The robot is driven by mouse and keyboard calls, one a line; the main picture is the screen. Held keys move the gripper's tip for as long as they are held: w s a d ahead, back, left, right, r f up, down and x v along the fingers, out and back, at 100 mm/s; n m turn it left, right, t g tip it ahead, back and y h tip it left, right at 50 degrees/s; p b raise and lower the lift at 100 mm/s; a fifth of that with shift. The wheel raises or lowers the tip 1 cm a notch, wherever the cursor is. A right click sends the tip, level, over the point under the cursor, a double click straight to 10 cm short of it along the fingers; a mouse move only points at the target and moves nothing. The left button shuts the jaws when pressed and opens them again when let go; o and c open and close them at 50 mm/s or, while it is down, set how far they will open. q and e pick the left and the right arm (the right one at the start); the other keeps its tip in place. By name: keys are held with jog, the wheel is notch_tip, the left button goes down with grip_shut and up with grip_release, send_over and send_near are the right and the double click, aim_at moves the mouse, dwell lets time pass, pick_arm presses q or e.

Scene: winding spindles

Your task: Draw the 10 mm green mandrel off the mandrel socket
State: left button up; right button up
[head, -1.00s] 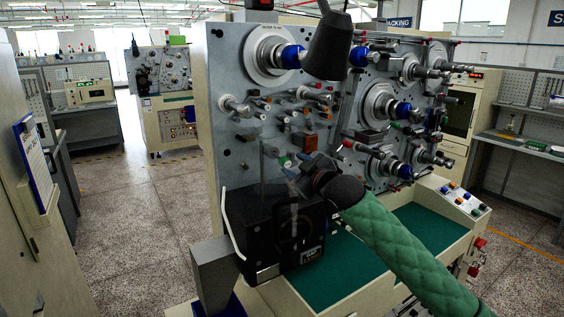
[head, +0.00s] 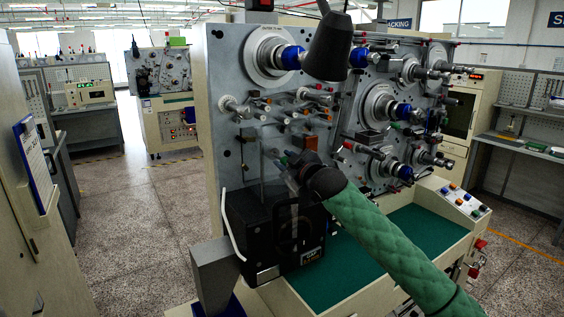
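My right gripper (head: 284,164) reaches in at the end of my green-sleeved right arm. It is at the lower left part of the upright grey machine panel (head: 232,75), just above a black box-shaped unit (head: 256,228). The gripper is dark and small here, and I cannot tell whether its fingers are open or closed on anything. The green mandrel and its socket cannot be made out clearly; the gripper and wrist cover the area around the fingertips. My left gripper is not in view.
Several spindles and rods stick out of the panel above and right of the gripper, including a blue-collared spindle (head: 291,57). A dark cone (head: 329,46) hangs in front of the panel top. A green work surface (head: 338,272) lies below, largely bare.

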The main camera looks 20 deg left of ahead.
grip_shut()
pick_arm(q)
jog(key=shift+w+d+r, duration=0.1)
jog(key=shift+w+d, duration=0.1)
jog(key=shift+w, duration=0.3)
pick_arm(e)
jog(key=shift+s+d, duration=0.4)
jog(key=shift+d, duration=0.15)
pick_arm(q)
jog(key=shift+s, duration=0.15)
pick_arm(e)
jog(key=shift+s+d, duration=0.15)
jog(key=shift+d, duration=0.1)
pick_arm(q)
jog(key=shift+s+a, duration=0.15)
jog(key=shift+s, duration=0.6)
pick_arm(e)
jog(key=shift+s+d, duration=0.35)
